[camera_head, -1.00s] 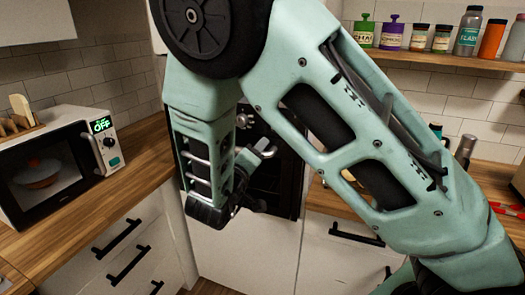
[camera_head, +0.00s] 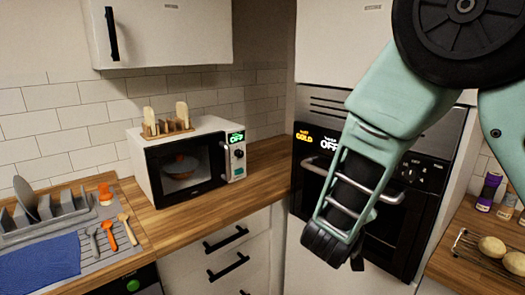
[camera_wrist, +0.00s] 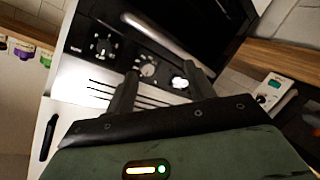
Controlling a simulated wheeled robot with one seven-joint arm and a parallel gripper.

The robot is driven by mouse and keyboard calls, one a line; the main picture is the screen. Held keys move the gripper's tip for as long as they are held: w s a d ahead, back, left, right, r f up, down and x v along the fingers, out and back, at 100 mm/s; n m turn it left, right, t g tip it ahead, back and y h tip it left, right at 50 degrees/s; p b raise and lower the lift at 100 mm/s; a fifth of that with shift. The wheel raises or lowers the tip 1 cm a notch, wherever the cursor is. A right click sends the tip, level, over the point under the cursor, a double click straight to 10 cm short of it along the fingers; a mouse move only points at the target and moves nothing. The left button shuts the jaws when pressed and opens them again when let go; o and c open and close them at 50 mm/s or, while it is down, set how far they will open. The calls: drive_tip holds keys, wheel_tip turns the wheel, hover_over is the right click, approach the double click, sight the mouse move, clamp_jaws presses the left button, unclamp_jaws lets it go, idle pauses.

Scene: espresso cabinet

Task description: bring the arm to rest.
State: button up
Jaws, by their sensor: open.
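My arm is pale green with a black wheel-like joint, and it hangs at the right side of the head view. My gripper (camera_wrist: 163,88) shows in the wrist view with its two dark fingers apart and nothing between them. Behind the fingers is the front of the built-in oven (camera_wrist: 165,45), with its knobs and vent slots. In the head view the wrist end hangs in front of the oven (camera_head: 398,240), whose display reads COLD and OFF. The fingers are mostly hidden there. I cannot tell how far they are from the oven.
A microwave (camera_head: 190,188) reading OFF stands on the wooden counter (camera_head: 262,165), with a toast rack (camera_head: 167,128) on top. A dish rack (camera_head: 45,222), a blue cloth (camera_head: 40,262) and utensils are at left. A wire rack (camera_head: 470,252) with round items is at right.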

drive_tip(key=s+a+f+n+g+y+b, duration=0.25)
drive_tip(key=s+a+g+y, duration=0.35)
drive_tip(key=s+a+y, duration=0.9)
drive_tip(key=s+d+n+g+h, duration=0.1)
drive_tip(key=s+d+g+h, duration=0.1)
drive_tip(key=s, duration=0.5)
drive_tip(key=s+d+r+n+g+h, duration=0.1)
drive_tip(key=s+d+n+g+h, duration=0.1)
drive_tip(key=s, duration=0.6)
drive_tip(key=shift+s+d+g+h, duration=0.15)
drive_tip(key=shift+d+g+h, duration=0.35)
drive_tip(key=shift+g+h, duration=0.4)
drive_tip(key=shift+n, duration=0.25)
